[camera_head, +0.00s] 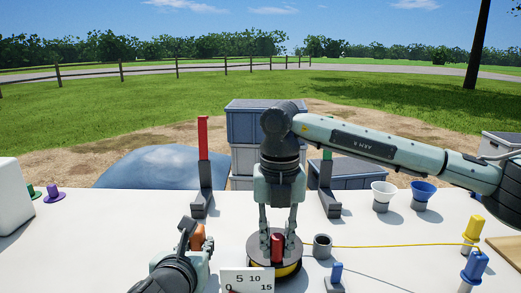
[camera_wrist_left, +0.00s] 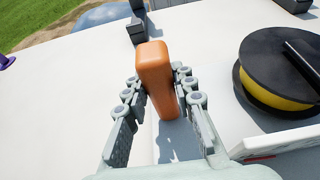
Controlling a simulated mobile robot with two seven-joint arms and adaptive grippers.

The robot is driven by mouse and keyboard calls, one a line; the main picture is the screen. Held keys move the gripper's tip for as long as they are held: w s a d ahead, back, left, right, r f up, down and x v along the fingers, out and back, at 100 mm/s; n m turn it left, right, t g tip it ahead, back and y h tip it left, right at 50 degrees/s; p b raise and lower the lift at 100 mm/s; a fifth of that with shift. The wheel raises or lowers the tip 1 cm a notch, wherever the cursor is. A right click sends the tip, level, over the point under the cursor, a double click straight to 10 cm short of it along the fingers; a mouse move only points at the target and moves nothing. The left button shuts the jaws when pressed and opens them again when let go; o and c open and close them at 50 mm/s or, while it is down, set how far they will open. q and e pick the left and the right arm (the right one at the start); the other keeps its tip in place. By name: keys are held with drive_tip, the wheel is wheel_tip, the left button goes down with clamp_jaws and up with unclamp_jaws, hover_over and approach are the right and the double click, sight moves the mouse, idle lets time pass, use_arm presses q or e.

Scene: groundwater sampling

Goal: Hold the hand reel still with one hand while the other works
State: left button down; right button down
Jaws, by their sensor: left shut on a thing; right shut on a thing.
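The hand reel (camera_head: 262,262), a black disc wound with yellow line, lies on the white table; it also shows in the left wrist view (camera_wrist_left: 262,92). My left gripper (camera_head: 199,243) is shut on an upright orange grip (camera_wrist_left: 154,75) just left of the reel. A white dial plate (camera_head: 247,280) with numbers stands in front of the reel.
Yellow line (camera_head: 390,246) runs right from a grey cup (camera_head: 322,246) toward yellow and blue posts. A red-topped post (camera_head: 203,140) and a green-topped post (camera_head: 327,165) stand behind. White and blue funnels (camera_head: 383,192) are at right. The table's left-middle is clear.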

drive_tip(key=c, duration=1.2)
unclamp_jaws()
wheel_tip(320, 180, up, 12)
use_arm(q)
drive_tip(key=c, duration=1.2)
unclamp_jaws()
